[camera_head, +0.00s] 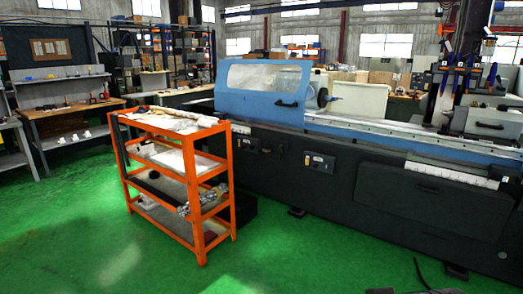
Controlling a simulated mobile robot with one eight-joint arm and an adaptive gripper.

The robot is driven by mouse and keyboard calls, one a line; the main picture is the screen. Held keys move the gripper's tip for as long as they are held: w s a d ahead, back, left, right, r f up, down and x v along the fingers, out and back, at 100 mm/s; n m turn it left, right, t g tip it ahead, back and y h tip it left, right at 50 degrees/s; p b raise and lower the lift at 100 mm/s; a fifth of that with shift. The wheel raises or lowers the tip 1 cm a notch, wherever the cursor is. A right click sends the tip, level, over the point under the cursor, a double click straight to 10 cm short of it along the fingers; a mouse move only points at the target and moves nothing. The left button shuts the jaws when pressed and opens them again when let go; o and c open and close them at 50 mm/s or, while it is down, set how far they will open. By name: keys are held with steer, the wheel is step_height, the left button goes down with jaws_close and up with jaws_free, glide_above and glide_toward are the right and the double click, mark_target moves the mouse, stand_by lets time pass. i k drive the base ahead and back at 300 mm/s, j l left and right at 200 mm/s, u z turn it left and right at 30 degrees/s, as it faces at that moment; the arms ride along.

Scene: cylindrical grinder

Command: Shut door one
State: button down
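A long cylindrical grinder (345,185) with a dark base runs from the middle to the right edge. A blue sliding door (240,78) with a clear window and a black handle (288,104) stands over its left part. The bed to the right of this door is uncovered, and the round workhead (322,97) shows at the door's right edge. A grey cover with a dark handle (490,125) stands at the far right. No label shows which is door one. I cannot make out my gripper in this view.
An orange shelf cart (190,165) stands on the green floor (95,245) before the grinder's left end. Workbenches (65,125) stand at the left. A dark, unclear shape (420,275) shows at the bottom edge. The floor in front of the grinder is mostly clear.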

mark_target(280, 77)
steer(key=i, duration=2.45)
